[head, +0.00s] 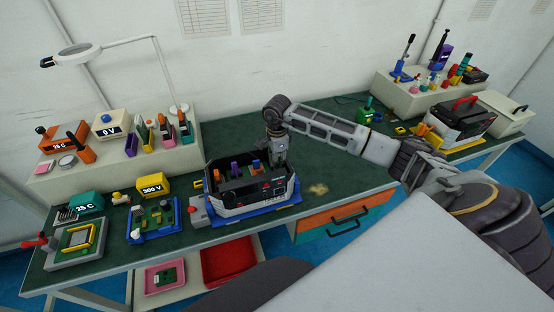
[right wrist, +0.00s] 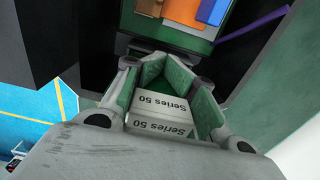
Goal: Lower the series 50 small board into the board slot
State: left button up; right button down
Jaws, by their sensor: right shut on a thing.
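My right gripper (head: 279,158) reaches down at the right end of the black and white rack (head: 255,208) in the head view. In the right wrist view the gripper (right wrist: 168,78) is shut on the series 50 small board (right wrist: 166,107), which is green with white "Series 50" labels. The board is hardly visible in the head view. Boards with purple, orange and blue parts stand in the rack, and their coloured parts also show in the wrist view (right wrist: 205,12). The board slot is hidden, and I cannot tell whether the board touches it. My left gripper is not in view.
A blue tray with a green board (head: 153,221) and a grey fixture (head: 77,248) stand left of the rack. A joystick box (head: 198,213) is close to its left side. Raised shelves hold tools at the back. The green bench (head: 340,178) is mostly clear right of the rack.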

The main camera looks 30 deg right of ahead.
jog(key=shift+f+b, duration=0.65)
jog(key=shift+f, duration=0.25)
dwell(0.7)
jog(key=shift+f+b, duration=0.5)
jog(key=shift+b, duration=0.35)
dwell(1.5)
jog(key=c, duration=1.1)
grip_release()
jog(key=shift+r, duration=6)
